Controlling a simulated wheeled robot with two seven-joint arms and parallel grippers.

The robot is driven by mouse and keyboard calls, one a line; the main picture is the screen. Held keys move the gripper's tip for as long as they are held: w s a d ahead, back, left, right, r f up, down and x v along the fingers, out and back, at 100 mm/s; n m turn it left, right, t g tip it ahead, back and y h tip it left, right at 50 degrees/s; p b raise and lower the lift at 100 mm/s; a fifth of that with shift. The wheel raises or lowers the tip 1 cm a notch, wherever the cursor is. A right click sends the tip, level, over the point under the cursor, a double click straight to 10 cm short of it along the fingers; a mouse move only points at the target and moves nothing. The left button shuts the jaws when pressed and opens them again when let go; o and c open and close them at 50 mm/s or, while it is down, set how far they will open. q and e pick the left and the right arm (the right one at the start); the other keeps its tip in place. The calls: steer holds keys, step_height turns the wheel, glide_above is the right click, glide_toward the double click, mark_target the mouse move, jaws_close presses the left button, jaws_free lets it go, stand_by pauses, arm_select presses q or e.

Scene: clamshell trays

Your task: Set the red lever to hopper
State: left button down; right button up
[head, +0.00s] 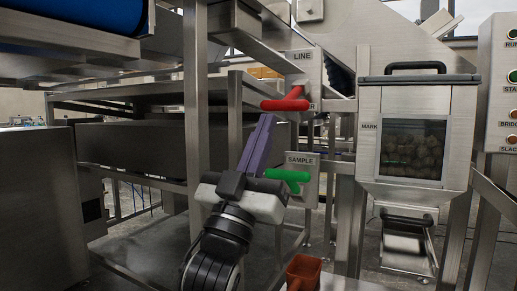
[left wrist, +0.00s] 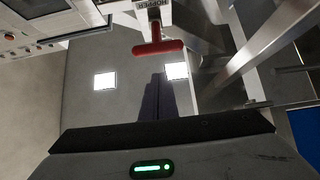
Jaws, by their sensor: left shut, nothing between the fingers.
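The red lever (head: 287,104) with its T-shaped handle is on a metal plate (head: 304,72) marked LINE at the top. Its bar sits low on the plate and covers most of the lower label, of which only the end shows. In the left wrist view the red bar (left wrist: 158,48) is just beyond the fingertips, with the word HOPPER by its stem. My left gripper (head: 266,119) has its purple fingers shut and empty, pointing up just below the bar's left end. They also show in the left wrist view (left wrist: 157,82). I cannot tell whether they touch the lever.
A green lever (head: 287,175) on a plate marked SAMPLE (head: 302,160) is close below and right of my fingers. A windowed hopper box (head: 418,130) stands at right, near a button panel (head: 504,80). A steel post (head: 195,80) stands left. A brown container (head: 303,271) is at the bottom.

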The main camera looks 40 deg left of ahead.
arm_select(q)
steer(key=shift+s+d+f, duration=0.1)
steer(key=shift+s+f, duration=0.25)
steer(key=shift+f, duration=0.45)
steer(key=shift+s+f, duration=0.35)
steer(key=shift+f, duration=0.4)
